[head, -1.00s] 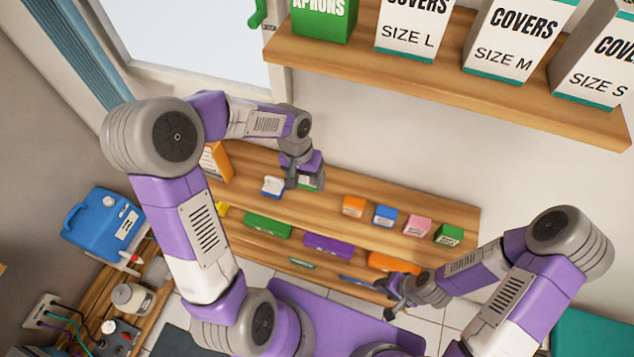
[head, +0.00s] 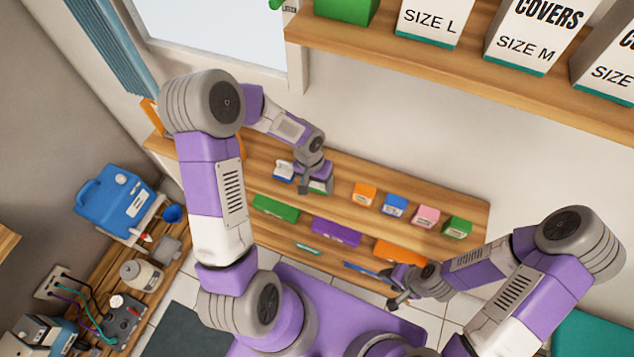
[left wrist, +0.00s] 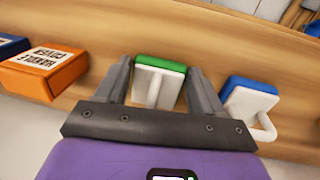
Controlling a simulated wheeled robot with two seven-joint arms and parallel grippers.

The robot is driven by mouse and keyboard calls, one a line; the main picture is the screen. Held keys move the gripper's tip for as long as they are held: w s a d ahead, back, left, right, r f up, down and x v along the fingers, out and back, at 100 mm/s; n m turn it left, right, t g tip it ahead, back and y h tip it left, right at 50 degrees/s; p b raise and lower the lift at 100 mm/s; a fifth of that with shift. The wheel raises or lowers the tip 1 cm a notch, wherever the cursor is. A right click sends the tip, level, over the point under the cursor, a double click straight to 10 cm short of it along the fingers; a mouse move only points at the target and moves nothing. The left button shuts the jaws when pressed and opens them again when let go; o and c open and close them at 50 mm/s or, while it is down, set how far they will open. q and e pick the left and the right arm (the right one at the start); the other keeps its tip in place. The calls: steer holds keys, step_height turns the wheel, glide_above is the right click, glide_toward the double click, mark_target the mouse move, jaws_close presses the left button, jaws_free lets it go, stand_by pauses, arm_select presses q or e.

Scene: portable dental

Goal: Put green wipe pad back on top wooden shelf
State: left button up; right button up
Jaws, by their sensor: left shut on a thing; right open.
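The green wipe pad (left wrist: 160,64), a green block with a white handle, sits between the fingers of my left gripper (left wrist: 160,88) in the left wrist view. In the head view my left gripper (head: 312,186) is at the wooden shelf (head: 340,172), shut on the pad, which is partly hidden by the fingers. The pad is over or on the shelf board; I cannot tell whether it touches. My right gripper (head: 398,292) is open and empty, lower and to the right, in front of the lower shelf.
A blue-and-white pad (head: 284,171) stands just left of my left gripper. Orange (head: 364,194), blue (head: 395,206), pink (head: 426,216) and green (head: 458,228) boxes line the same shelf to the right. A higher wall shelf (head: 450,78) holds large boxes.

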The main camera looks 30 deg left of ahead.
mark_target(312, 184)
arm_select(q)
steer(key=shift+f, duration=0.2)
steer(key=o, duration=1)
steer(key=shift+r, duration=0.1)
steer(key=shift+r, duration=0.1)
steer(key=shift+r, duration=0.3)
step_height(312, 184, up, 11)
steer(key=a, duration=0.1)
steer(key=shift+a+r+p, duration=0.2)
steer(key=shift+a+p, duration=0.15)
